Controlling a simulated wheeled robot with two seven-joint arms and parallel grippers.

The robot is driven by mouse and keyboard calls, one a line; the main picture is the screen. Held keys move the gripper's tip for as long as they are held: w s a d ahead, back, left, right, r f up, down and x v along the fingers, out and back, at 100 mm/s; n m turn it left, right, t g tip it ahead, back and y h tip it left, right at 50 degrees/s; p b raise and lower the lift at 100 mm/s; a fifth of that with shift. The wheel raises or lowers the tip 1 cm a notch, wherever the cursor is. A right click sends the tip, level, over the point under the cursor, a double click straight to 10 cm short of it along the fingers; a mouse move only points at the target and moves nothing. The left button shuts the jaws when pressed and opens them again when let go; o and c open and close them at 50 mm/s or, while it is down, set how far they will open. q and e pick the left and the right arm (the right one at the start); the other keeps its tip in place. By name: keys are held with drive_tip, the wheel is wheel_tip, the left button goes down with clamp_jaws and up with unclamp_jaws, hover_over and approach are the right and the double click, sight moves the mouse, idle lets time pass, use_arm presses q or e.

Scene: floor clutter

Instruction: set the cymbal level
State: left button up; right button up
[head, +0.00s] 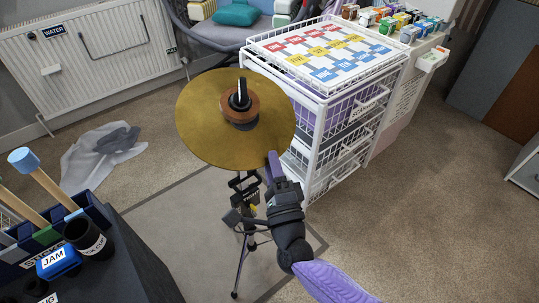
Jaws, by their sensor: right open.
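The brass-coloured cymbal (203,127) sits on a dark tripod stand (240,262) in the middle of the head view. A brown washer (240,119) and a black wing-shaped top piece (239,97) are at its centre. The disc looks somewhat tilted, but I cannot tell exactly how far from level. My right gripper (271,163) is open at the cymbal's lower right edge, with a purple finger by the rim. I cannot tell whether it touches. My right arm hides part of the stand. My left gripper is not in view.
A white wire basket unit (318,115) stands close behind and right of the cymbal. A dark stick holder (95,212) on a dark cabinet fills the lower left. A clear plastic bag (88,165) lies on the floor by the radiator (95,75). Carpet at right (440,200) is clear.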

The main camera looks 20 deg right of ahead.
drive_tip(key=shift+x, duration=1.15)
clamp_jaws()
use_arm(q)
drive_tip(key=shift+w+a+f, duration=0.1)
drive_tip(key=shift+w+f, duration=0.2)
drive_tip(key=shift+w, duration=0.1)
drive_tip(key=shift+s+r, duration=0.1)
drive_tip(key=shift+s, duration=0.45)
use_arm(e)
drive_tip(key=shift+f, duration=0.1)
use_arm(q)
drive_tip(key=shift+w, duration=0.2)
